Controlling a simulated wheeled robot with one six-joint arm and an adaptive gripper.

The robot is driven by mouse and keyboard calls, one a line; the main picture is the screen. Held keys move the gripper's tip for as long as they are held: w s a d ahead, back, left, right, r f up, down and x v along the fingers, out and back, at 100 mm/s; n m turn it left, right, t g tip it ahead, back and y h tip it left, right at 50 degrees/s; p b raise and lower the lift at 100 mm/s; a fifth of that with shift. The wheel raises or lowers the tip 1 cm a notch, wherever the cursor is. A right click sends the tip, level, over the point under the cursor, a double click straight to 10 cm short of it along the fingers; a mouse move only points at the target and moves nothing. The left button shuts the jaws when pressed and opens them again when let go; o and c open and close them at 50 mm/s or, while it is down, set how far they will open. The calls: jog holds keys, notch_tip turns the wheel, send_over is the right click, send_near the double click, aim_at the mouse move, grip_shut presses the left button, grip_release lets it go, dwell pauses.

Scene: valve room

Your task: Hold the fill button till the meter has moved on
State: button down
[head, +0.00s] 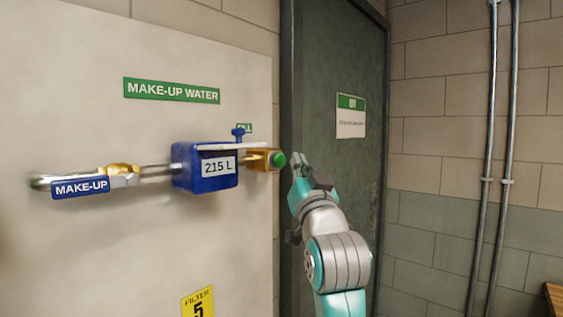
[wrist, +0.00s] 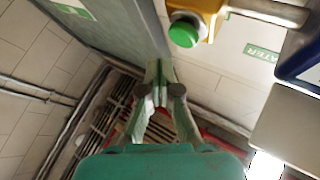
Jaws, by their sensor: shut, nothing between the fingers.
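The green fill button (head: 279,160) sits on the right end of a brass-coloured valve body (head: 260,160). It also shows at the top of the wrist view (wrist: 184,32). The blue meter (head: 206,167) to its left reads 215 L. My gripper (head: 298,158) is shut and empty, just right of the button in the head view. In the wrist view my fingertips (wrist: 160,70) point up the picture, below the button, with a visible gap between them and it. The button does not look touched. A small "FILL" label (head: 245,128) is partly hidden behind a blue handle.
A pipe with a "MAKE-UP" tag (head: 80,188) runs left from the meter along a pale panel (head: 100,250). A dark green door (head: 335,60) stands behind my arm. Two vertical pipes (head: 485,180) run down the block wall at right.

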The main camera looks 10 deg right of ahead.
aim_at(284, 155)
jog(key=shift+w+a, duration=0.35)
jog(key=shift+w, duration=0.15)
jog(key=shift+w+a, duration=0.1)
jog(key=shift+a, duration=0.05)
dwell(1.1)
jog(key=shift+w+a, duration=0.15)
jog(key=shift+w, duration=0.05)
jog(key=shift+w+a, duration=0.3)
jog(key=shift+w, duration=0.15)
dwell(5.6)
